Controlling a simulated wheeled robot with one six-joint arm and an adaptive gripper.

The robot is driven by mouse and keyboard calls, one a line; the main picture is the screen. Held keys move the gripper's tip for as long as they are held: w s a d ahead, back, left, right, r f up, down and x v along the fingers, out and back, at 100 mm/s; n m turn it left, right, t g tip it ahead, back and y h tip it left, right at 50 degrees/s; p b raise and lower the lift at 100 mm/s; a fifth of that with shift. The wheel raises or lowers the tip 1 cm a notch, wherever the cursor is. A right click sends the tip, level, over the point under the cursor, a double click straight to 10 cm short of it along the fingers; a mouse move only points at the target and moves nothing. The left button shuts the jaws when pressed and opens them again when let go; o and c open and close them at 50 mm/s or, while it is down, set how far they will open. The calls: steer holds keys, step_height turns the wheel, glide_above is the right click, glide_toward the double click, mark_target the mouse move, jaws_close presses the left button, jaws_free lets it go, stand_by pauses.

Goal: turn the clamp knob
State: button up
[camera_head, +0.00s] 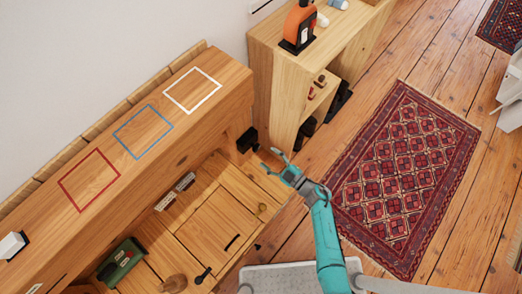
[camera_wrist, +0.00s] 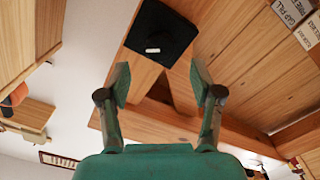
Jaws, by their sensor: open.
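A black block-like part with a short white mark, probably the clamp knob (camera_wrist: 160,30), shows at the top middle of the wrist view. It also shows in the head view (camera_head: 247,139), at the near right end of the wooden bench (camera_head: 225,92). My gripper (camera_head: 271,160) is open and empty, just below and right of the black part in the head view. In the wrist view my two fingers (camera_wrist: 159,80) stand apart, with the black part beyond their tips and lined up between them. I see no contact.
A wooden cabinet (camera_head: 262,75) bearing an orange bottle (camera_head: 299,25) stands right of the bench. Labelled plates (camera_wrist: 290,12) show on wood at the upper right of the wrist view. A green box (camera_head: 121,261) lies lower left. A red patterned rug (camera_head: 405,175) covers open floor.

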steer(key=shift+v, duration=2.4)
steer(key=s+d+r+m+h, duration=0.3)
steer(key=s+r+m+h, duration=0.1)
steer(key=s+r, duration=0.5)
steer(key=s+d+r+m+t+h, duration=0.1)
steer(key=s+r+m+h, duration=0.3)
steer(key=s+r, duration=0.6)
steer(key=s+d+r+m+t+h, duration=0.1)
steer(key=s+d+r+m+h, duration=0.3)
steer(key=s, duration=0.9)
steer(key=shift+s+d+r+m+h, duration=0.35)
steer(key=shift+r+m, duration=1.55)
steer(key=shift+r, duration=0.85)
steer(key=shift+w, duration=0.1)
